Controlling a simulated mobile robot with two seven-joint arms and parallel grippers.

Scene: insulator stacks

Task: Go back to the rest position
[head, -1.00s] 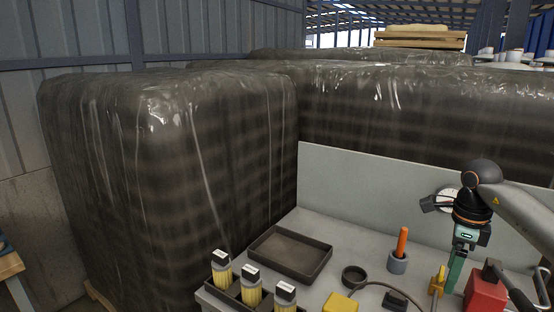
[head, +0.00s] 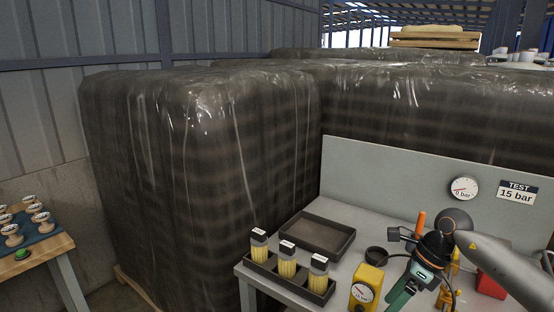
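My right arm enters from the right. Its dark wrist with an orange ring is over the front right of the grey test bench (head: 385,215). My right gripper (head: 401,292) points down and to the left, with a green finger part showing near the bottom edge. Its fingertips are not clear, so I cannot tell whether it is open or holds anything. It overlaps the space beside a yellow gauge unit (head: 368,283) in the picture. My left gripper is not in view.
Black-wrapped pallet stacks (head: 200,180) stand behind and left of the bench. The bench holds an empty dark tray (head: 345,247), a rack of yellow cylinders (head: 287,262), an orange-handled tool (head: 420,222) and a red block (head: 490,284). A wooden table (head: 40,258) with insulators stands at left.

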